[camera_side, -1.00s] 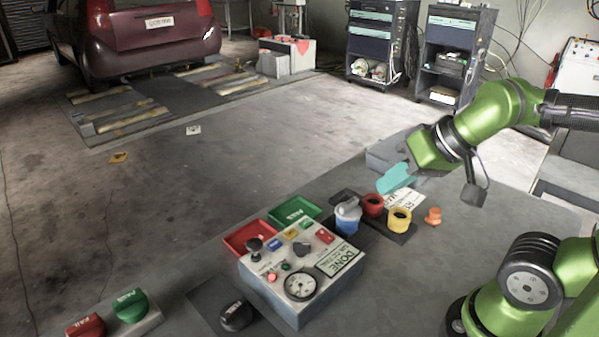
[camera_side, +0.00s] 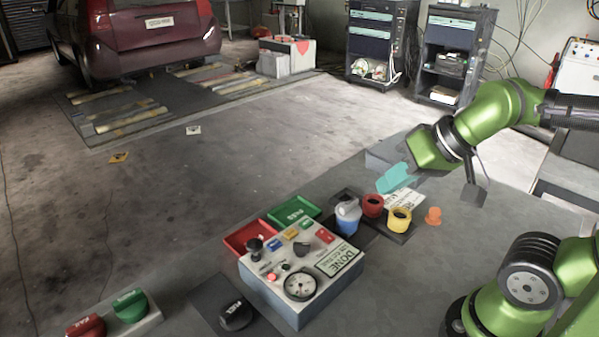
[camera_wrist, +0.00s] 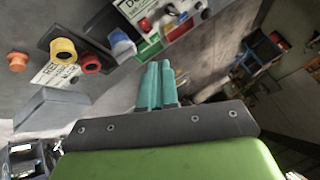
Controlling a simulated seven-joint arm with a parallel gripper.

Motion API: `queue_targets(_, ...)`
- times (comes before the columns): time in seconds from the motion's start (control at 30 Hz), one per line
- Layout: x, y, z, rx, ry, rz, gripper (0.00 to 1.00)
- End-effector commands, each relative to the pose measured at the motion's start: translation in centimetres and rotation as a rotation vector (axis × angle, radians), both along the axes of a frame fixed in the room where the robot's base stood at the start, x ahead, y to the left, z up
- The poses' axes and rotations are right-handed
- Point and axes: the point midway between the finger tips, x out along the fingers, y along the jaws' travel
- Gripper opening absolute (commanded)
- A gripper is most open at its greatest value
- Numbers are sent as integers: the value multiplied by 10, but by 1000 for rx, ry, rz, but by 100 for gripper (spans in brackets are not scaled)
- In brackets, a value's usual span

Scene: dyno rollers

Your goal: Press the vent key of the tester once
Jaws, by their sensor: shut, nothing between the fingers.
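The tester (camera_side: 300,272) is a grey box on the bench with a round gauge (camera_side: 300,285), a black knob, small coloured keys (camera_side: 302,249) and a DONE panel (camera_side: 338,258). The lettering on the keys is too small to tell which one is the vent key. My gripper (camera_side: 392,182) has teal fingers and is shut and empty, above the bench to the right of and behind the tester. In the wrist view the shut fingers (camera_wrist: 156,84) point toward the tester (camera_wrist: 150,12), which is partly cut off at the top.
An orange piece (camera_side: 433,215) lies right. Red (camera_side: 247,238) and green (camera_side: 294,212) trays sit behind. PASS (camera_side: 130,305) and FAIL (camera_side: 86,326) buttons are front left.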

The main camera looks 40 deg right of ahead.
Motion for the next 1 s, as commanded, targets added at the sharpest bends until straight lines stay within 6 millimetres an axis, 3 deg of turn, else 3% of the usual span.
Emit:
queue_targets(0.57, 0, 2, -1, 0, 3, 10, 0)
queue_targets(0.73, 4, 17, -18, 8, 82, 79, 0)
queue_targets(0.87, 25, 26, -37, -58, 117, 193, 0)
queue_targets(1.0, 62, 34, -59, -214, 81, 382, 0)
